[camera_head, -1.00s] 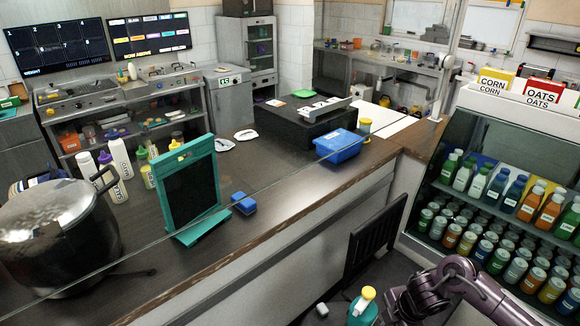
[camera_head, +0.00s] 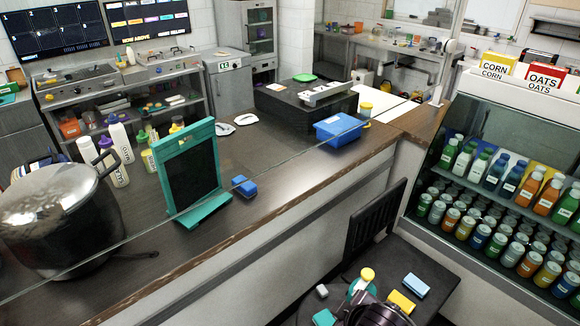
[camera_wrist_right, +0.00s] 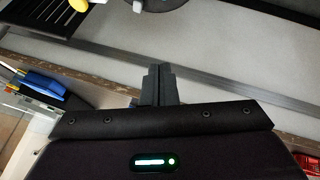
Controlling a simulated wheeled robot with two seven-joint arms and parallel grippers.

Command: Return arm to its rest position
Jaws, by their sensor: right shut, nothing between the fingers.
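My right gripper (camera_wrist_right: 158,85) shows in the right wrist view with its two dark fingers together and nothing between them. In the head view only a dark purple part of my right arm shows at the bottom edge, over the small dark table (camera_head: 440,285); its fingers are not visible there. My left gripper is in neither current view.
The counter holds a glass screen, pot (camera_head: 60,215), teal-framed board (camera_head: 190,172) and blue bin (camera_head: 340,129).

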